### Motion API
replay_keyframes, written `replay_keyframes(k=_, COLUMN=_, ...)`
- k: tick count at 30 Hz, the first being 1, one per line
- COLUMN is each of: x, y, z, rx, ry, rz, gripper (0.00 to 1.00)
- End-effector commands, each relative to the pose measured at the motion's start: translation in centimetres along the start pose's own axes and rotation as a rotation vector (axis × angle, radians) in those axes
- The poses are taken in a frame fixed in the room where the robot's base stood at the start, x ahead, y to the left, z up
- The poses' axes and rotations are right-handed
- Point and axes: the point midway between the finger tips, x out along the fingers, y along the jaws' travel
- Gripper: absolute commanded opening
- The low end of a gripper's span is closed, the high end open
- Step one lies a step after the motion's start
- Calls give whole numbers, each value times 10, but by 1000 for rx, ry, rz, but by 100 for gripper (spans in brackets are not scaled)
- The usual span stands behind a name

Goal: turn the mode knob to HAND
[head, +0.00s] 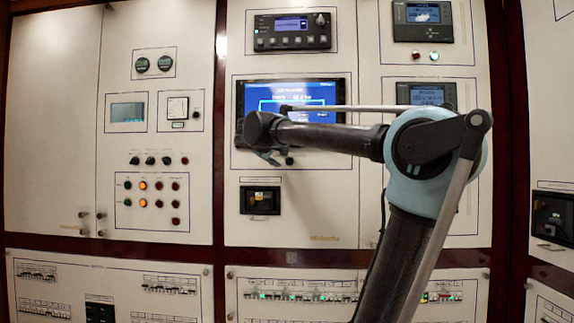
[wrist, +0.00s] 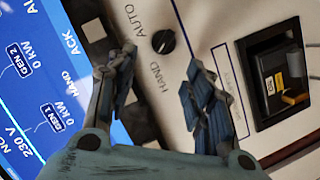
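The mode knob is a small black round knob on the pale panel. In the wrist view the knob (wrist: 163,41) sits beside the printed words AUTO and HAND, just beyond my fingertips. Which word its pointer faces is too small to tell. My gripper (wrist: 158,75) is open and empty, with its two fingers apart and the knob showing between and beyond them. In the head view my gripper (head: 266,156) is at the lower left of the blue screen, partly hidden behind my own wrist.
A blue display screen (head: 262,99) is close beside my gripper, and it fills the left of the wrist view. A black breaker unit (wrist: 283,82) is to the right of my fingers; in the head view it is below my gripper (head: 260,200). Other switches and lamps line the left panel (head: 152,202).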

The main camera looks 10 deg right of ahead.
Motion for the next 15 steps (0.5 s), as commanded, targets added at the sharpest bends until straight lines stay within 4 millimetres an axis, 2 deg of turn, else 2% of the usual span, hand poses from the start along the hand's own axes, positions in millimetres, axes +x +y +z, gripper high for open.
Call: replay_keyframes(k=15, x=-28, y=1, z=0, rx=0, ry=-1, rz=1, gripper=47)
